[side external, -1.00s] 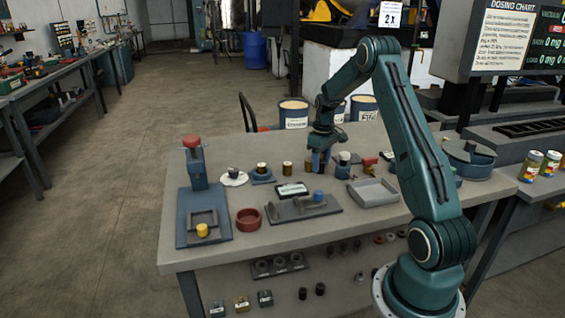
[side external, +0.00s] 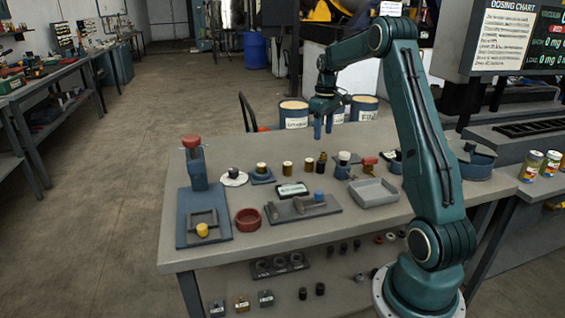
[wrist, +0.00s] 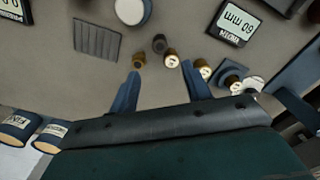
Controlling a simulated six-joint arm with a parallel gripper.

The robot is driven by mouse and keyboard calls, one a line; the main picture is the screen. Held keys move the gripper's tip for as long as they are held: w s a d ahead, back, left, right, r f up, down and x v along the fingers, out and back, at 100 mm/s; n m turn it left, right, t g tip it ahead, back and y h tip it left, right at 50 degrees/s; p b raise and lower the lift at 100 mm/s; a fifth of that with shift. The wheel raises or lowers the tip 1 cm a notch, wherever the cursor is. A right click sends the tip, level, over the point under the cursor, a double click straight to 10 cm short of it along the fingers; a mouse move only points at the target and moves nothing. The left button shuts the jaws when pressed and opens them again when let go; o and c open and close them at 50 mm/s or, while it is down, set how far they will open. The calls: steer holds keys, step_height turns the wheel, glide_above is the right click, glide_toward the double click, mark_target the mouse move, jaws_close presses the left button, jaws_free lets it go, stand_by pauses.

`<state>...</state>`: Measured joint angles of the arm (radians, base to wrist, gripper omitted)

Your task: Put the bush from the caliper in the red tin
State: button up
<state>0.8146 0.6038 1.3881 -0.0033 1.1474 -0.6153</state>
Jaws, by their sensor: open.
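My gripper (side external: 323,130) is raised above the back of the bench, open and empty. In the wrist view its two blue fingers (wrist: 160,72) are spread apart. The red tin (side external: 248,219), a round open dish, sits at the front left of the bench. The dark grey caliper-like fixture (side external: 285,213) lies to its right, with a small blue cylinder (side external: 319,197) on it; I cannot tell whether this is a bush. Several small brass-coloured and dark bushes (side external: 287,167) stand along the back; in the wrist view, one brass bush (wrist: 171,60) shows between the fingertips' directions.
A grey tray (side external: 392,187) stands right of the fixture. A display (side external: 291,190) lies behind it. A red-topped press (side external: 193,162) stands at the left, with a yellow piece (side external: 202,230) on its base. A white saucer (side external: 240,181) and blue holder (side external: 262,179) are behind the tin.

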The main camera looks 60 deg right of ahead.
steer(key=shift+r, duration=0.1)
stand_by(0.5)
steer(key=s+a+r+t, duration=0.1)
steer(key=a+r, duration=0.3)
steer(key=a, duration=0.4)
steer(key=s+a+r+n+t+h, duration=0.1)
steer(key=a+r, duration=0.3)
steer(key=a, duration=0.4)
steer(key=s+a+r+t, duration=0.1)
steer(key=a+r, duration=0.3)
steer(key=a, duration=0.3)
steer(key=s+a+f+n+t+y, duration=0.1)
steer(key=s+a+t, duration=0.1)
steer(key=s+a, duration=1.3)
steer(key=shift+a+f+t, duration=0.15)
steer(key=shift+f+t, duration=0.15)
steer(key=shift+f, duration=0.1)
steer(key=shift+o, duration=0.4)
steer(key=shift+s+a+f, duration=0.1)
steer(key=shift+s+f, duration=0.05)
steer(key=shift+s, duration=0.15)
steer(key=shift+w, duration=0.1)
